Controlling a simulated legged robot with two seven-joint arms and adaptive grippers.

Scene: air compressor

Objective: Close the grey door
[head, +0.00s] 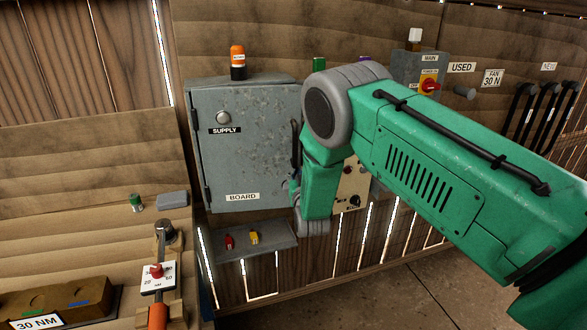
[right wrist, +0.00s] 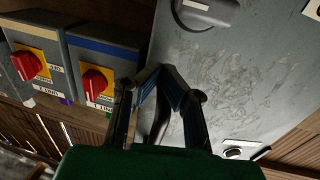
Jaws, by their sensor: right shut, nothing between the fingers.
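The grey door (head: 245,145) is the scuffed front of a wall cabinet, with SUPPLY and BOARD labels and hinges on its left edge. It looks flush or nearly so; I cannot tell whether it is fully shut. My right gripper (right wrist: 165,72) is shut and empty, its fingertips together in front of or against the grey door in the right wrist view (right wrist: 235,75); contact is unclear. In the head view my right arm hides the gripper and part of the door's right edge. My left gripper is not in view.
An orange-topped lamp (head: 238,63) stands on the cabinet. Below it, a grey shelf (head: 270,243) holds small red and yellow items. Boxes with red switches (right wrist: 97,82) are left of the door in the right wrist view. A workbench with tools fills the lower left.

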